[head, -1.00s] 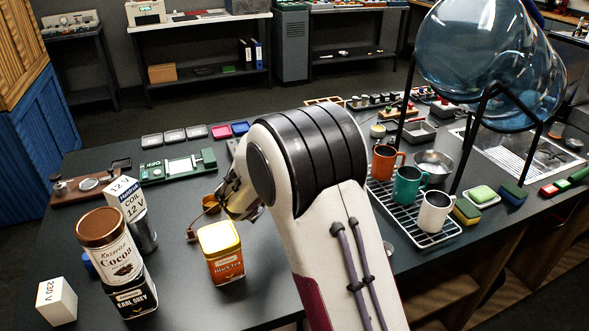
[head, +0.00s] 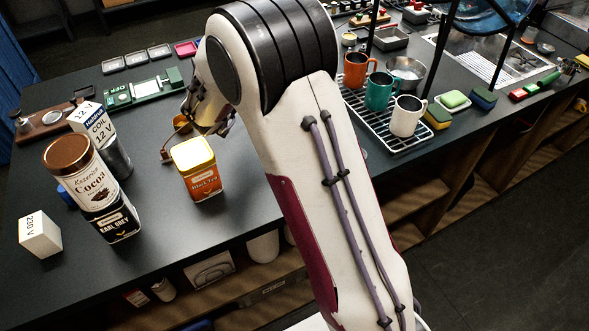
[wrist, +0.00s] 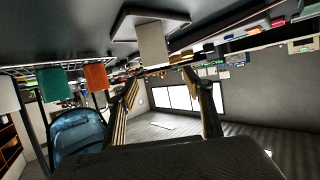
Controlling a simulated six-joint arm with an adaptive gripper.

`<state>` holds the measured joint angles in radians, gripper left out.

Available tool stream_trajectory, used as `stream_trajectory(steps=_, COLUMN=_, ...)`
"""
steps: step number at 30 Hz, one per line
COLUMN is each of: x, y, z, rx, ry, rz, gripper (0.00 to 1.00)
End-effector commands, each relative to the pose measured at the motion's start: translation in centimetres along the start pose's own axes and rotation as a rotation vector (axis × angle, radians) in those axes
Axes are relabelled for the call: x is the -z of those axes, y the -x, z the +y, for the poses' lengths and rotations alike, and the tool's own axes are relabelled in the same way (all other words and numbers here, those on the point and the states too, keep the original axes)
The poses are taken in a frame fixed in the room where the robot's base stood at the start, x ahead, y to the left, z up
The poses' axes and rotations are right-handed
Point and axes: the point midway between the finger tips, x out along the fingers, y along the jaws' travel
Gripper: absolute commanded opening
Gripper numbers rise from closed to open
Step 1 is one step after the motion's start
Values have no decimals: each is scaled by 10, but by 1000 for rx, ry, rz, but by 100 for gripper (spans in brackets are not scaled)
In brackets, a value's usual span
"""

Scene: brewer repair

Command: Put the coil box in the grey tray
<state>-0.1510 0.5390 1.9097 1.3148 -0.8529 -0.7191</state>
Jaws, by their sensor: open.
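The coil box (head: 97,126) is a white box marked "COIL 12 V". In the head view it stands at the left, behind the cocoa tin (head: 72,165), beside a metal cylinder (head: 117,158). Several shallow grey trays (head: 136,57) lie in a row at the back left; a deeper grey tray (head: 392,40) stands near the sink. I cannot tell which one is meant. My gripper (head: 190,130) is low over the table behind the tea tin, partly hidden by it and the arm. The upside-down wrist view shows its fingers (wrist: 168,92) apart and nothing held between them.
A white 230 V box (head: 40,234) is at the left edge. Mugs stand on a wire rack (head: 398,137) at right. The front middle table is clear.

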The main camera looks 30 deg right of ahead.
Motion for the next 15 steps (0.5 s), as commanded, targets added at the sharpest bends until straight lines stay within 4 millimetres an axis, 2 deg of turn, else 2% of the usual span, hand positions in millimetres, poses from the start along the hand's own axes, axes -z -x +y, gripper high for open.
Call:
stream_trajectory(steps=8, x=29, y=27, z=-21, rx=158, ry=-28, rz=-20, gripper=51)
stream_trajectory(steps=15, x=55, y=73, z=-39, rx=350, ry=-35, rz=-64, gripper=51)
